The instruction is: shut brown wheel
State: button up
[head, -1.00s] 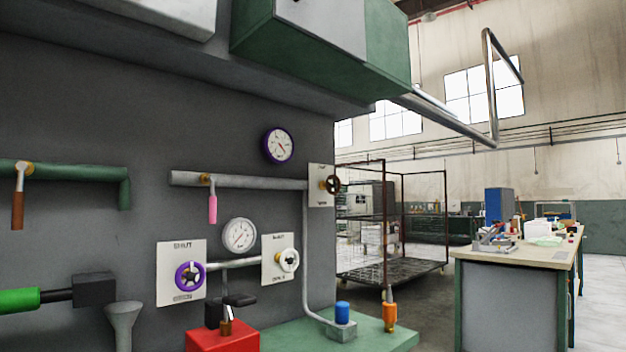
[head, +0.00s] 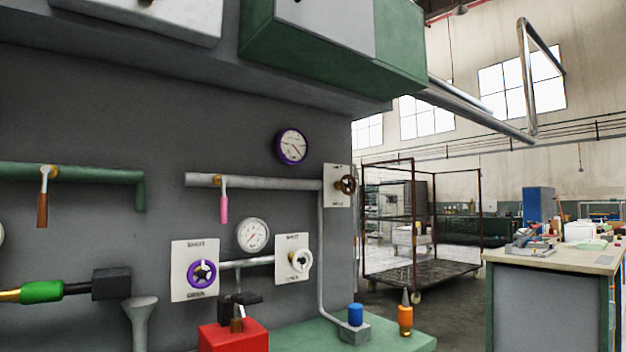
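The brown wheel (head: 346,184) is a small dark brown handwheel in front of a white plate (head: 334,200) at the right end of the upper grey pipe (head: 262,184). It stands near the right edge of the dark grey machine wall. The plate has small lettering above and below, too small to read. My gripper is not seen in the head view.
A purple wheel (head: 202,273) and a white wheel (head: 299,260) sit lower on similar plates. A pink-handled lever (head: 224,208) hangs from the upper pipe. A red block (head: 232,335) and a green ledge (head: 385,335) are below. A wire cart (head: 425,272) and a workbench (head: 540,262) stand right.

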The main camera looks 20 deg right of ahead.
aim_at(348, 185)
jog(key=i+l+u, duration=0.15)
jog(key=l, duration=0.4)
jog(key=i+l+u, duration=0.2)
jog(key=l, duration=0.4)
jog(key=i+l+u, duration=0.15)
jog(key=l, duration=0.4)
jog(key=l+u, duration=0.15)
jog(key=l, duration=0.45)
